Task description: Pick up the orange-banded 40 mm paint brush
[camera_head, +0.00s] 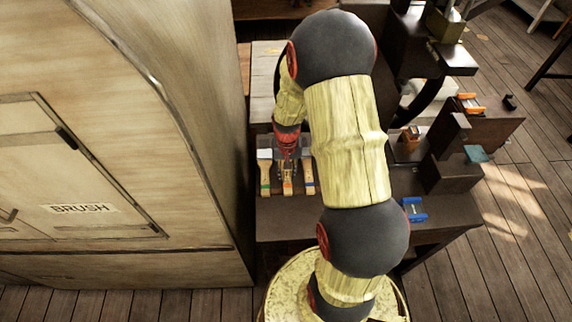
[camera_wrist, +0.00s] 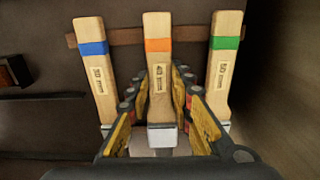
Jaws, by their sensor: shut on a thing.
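The orange-banded brush (camera_wrist: 158,75) is in the middle of three wooden-handled paint brushes in the wrist view. Its orange band is near the handle end and "mm" lettering is printed on its handle. My gripper (camera_wrist: 160,85) has its two fingers on either side of this handle, shut on it. In the head view the brush (camera_head: 287,187) shows just below my gripper (camera_head: 286,165).
A blue-banded brush (camera_wrist: 95,70) lies to the left and a green-banded brush (camera_wrist: 225,70) to the right, both close to my fingers. A wooden strip (camera_wrist: 190,34) runs behind the handles. A large cabinet (camera_head: 190,120) labelled BRUSH stands left of the dark table (camera_head: 285,228).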

